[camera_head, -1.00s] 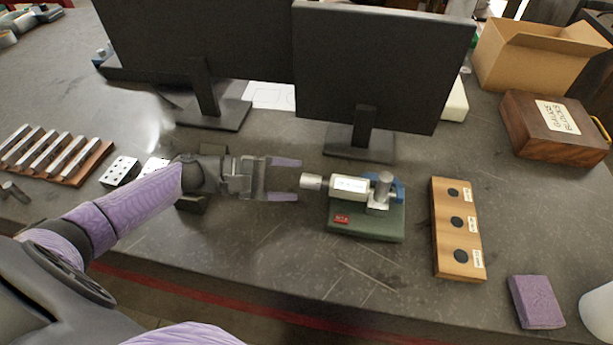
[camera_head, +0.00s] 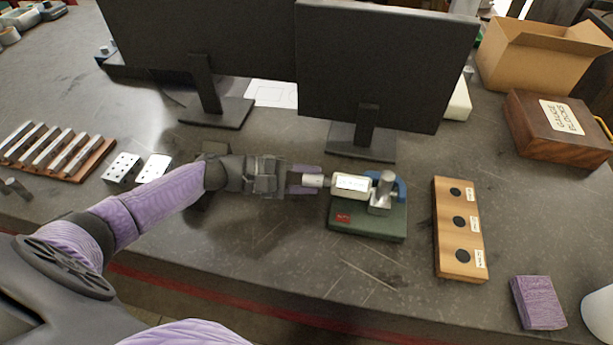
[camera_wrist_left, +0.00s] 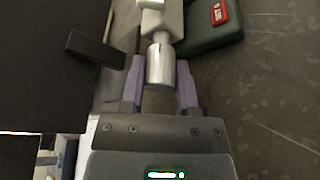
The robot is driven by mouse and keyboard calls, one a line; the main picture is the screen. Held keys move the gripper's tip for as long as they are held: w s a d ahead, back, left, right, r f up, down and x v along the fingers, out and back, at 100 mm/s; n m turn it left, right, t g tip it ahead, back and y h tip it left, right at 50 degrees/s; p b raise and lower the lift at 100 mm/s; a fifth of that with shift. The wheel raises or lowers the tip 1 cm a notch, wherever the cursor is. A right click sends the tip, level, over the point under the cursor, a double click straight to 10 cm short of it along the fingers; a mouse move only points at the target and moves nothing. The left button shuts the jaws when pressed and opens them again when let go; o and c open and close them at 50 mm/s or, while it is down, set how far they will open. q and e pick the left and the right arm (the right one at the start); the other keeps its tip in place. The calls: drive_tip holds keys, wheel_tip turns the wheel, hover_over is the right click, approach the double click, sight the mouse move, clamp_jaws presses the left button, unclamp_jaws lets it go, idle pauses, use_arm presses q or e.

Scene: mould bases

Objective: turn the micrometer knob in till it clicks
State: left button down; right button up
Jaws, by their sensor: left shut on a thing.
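The micrometer (camera_head: 352,184) has a white body with a small display and lies across a dark green base (camera_head: 367,221). Its silver knob (camera_head: 314,181) points left. My left gripper (camera_head: 308,181) comes in from the left and is shut on the knob. In the left wrist view the two purple fingers of the left gripper (camera_wrist_left: 160,88) stand on either side of the silver knob (camera_wrist_left: 160,65). A silver cylinder (camera_head: 384,191) stands at the micrometer's right end, in front of the blue frame (camera_head: 401,188). My right gripper is not in view.
A wooden block with three dark round inserts (camera_head: 460,229) lies right of the base. A purple block (camera_head: 538,302) is at front right. A monitor (camera_head: 385,65) stands close behind. Metal bars on a wooden rack (camera_head: 57,153) lie at left. The table front is mostly clear.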

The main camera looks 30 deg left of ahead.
use_arm(q)
drive_tip(key=m+b, duration=0.1)
drive_tip(key=m+t+b, duration=0.1)
drive_tip(key=b, duration=0.1)
drive_tip(key=shift+f+m, duration=0.3)
drive_tip(key=shift+m, duration=0.1)
drive_tip(key=shift+r+m+t+b, duration=0.1)
drive_tip(key=shift+m+t+b, duration=0.2)
drive_tip(key=shift+t, duration=0.1)
drive_tip(key=shift+r, duration=0.15)
drive_tip(key=shift+c, duration=1.8)
unclamp_jaws()
drive_tip(key=shift+s+a, duration=0.1)
drive_tip(key=v, duration=0.9)
drive_tip(key=shift+s+a, duration=0.15)
drive_tip(key=shift+a, duration=0.25)
